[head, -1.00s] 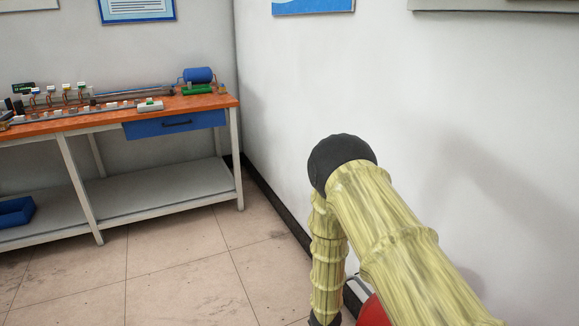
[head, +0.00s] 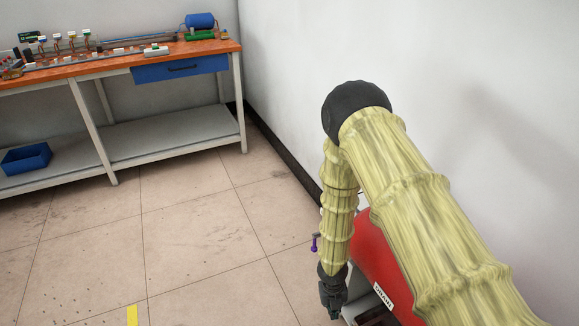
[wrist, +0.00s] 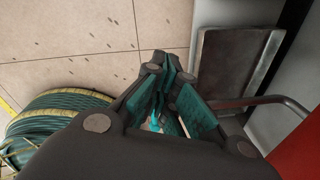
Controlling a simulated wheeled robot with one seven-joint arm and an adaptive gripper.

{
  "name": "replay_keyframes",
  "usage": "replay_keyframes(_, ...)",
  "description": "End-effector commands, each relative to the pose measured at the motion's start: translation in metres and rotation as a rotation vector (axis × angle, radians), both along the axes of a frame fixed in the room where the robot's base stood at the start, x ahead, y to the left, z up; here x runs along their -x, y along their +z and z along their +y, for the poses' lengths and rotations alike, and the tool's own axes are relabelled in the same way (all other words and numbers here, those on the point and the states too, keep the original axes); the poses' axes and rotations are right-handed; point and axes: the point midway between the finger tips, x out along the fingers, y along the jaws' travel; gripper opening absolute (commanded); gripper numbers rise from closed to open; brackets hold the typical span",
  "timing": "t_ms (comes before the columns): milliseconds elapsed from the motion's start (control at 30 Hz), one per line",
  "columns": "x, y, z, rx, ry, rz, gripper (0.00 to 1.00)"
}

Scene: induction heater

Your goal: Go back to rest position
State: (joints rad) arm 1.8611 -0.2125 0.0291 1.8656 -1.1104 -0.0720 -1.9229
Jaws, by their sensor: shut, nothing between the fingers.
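My gripper (head: 333,298) hangs low at the end of my bent, yellow-sleeved arm in the head view, pointing down beside a red machine. In the wrist view my gripper (wrist: 168,62) has its dark, teal-lined fingers together at the tips, with nothing held between them. The floor shows beyond the fingertips.
A red machine (head: 378,250) stands close to the right of my gripper, partly hidden by my arm. A workbench (head: 190,56) with a blue drawer stands at the back left, a blue bin (head: 26,158) on its lower shelf. The wall (head: 300,60) is behind my arm. Floor at left is clear.

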Motion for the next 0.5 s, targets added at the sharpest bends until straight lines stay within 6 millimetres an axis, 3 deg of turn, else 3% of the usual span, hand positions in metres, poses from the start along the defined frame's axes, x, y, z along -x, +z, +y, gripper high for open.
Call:
replay_keyframes(267, 0.04, -0.006, -0.001, -0.049, -0.317, 0.027, 0.0)
replay_keyframes(500, 0.094, -0.01, -0.004, -0.091, -0.81, 0.066, 0.0)
